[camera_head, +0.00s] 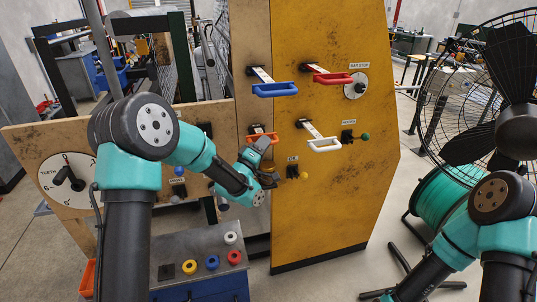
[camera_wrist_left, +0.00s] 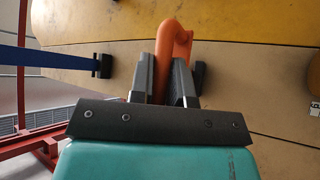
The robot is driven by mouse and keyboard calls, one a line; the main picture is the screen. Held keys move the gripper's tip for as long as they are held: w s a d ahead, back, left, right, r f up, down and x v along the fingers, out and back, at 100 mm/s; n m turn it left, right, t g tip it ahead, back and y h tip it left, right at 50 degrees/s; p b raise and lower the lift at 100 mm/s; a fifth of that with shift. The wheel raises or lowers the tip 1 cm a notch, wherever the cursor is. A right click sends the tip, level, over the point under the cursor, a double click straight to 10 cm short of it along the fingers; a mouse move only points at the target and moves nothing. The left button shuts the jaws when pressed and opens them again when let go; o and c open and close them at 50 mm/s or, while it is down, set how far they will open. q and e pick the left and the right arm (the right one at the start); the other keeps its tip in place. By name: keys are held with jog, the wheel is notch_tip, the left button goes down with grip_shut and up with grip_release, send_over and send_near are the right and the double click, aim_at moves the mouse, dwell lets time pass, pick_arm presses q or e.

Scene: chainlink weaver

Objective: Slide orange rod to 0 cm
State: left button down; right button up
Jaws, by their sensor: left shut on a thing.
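A blue handle (camera_head: 275,89), red handle (camera_head: 333,78) and white handle (camera_head: 324,144) stick out from the panel nearby. A yellow knob (camera_head: 303,175) and green knob (camera_head: 365,136) are close. A button box (camera_head: 200,270) stands below; a fan (camera_head: 490,110) stands right.

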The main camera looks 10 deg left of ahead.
pick_arm(q)
jog(key=shift+w+a, duration=0.5)
jog(key=shift+w, duration=0.35)
jog(key=c, duration=1.4)
grip_release()
jog(key=shift+s+f, duration=0.1)
jog(key=v, duration=1.7)
jog(key=shift+s, duration=0.15)
